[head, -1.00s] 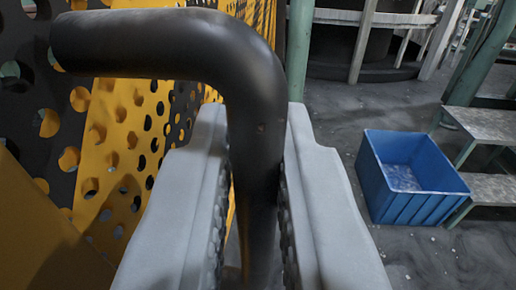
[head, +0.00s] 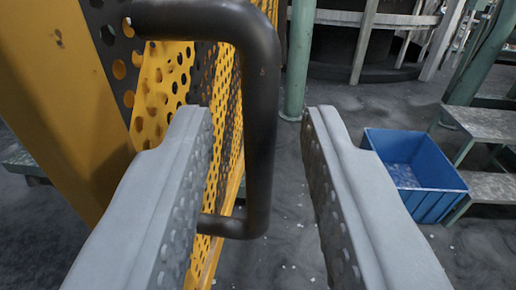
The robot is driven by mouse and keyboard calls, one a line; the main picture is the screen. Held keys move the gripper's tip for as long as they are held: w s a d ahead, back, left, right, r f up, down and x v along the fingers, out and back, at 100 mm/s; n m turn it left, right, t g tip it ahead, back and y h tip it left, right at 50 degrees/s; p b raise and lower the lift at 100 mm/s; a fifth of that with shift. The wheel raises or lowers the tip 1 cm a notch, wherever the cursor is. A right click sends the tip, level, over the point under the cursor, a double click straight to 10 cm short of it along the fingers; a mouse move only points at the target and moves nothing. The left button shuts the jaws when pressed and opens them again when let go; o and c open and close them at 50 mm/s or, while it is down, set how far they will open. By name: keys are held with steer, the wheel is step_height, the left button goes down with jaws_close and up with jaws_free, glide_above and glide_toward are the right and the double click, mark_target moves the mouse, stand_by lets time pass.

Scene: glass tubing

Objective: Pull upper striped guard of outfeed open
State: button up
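The striped guard (head: 160,85) is a perforated yellow and black panel at the left of the head view, seen at a steep angle. Its black tubular handle (head: 262,120) stands out from the panel to the right, with an upper arm, a vertical bar and a lower arm in view. My gripper (head: 260,130) is open, with one grey finger left of the handle's bar and the other right of it. A clear gap shows between the bar and the right finger. The bar also looks apart from the left finger, which hides part of the panel.
A blue bin (head: 415,175) stands on the grey floor at the right, beside green-framed steps (head: 485,125). A green post (head: 299,60) stands behind the handle. A large round dark machine base (head: 365,45) is at the back. Floor between is mostly clear, with small white bits.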

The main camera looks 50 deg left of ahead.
steer(key=v, duration=1.4)
steer(key=shift+s+d, duration=0.1)
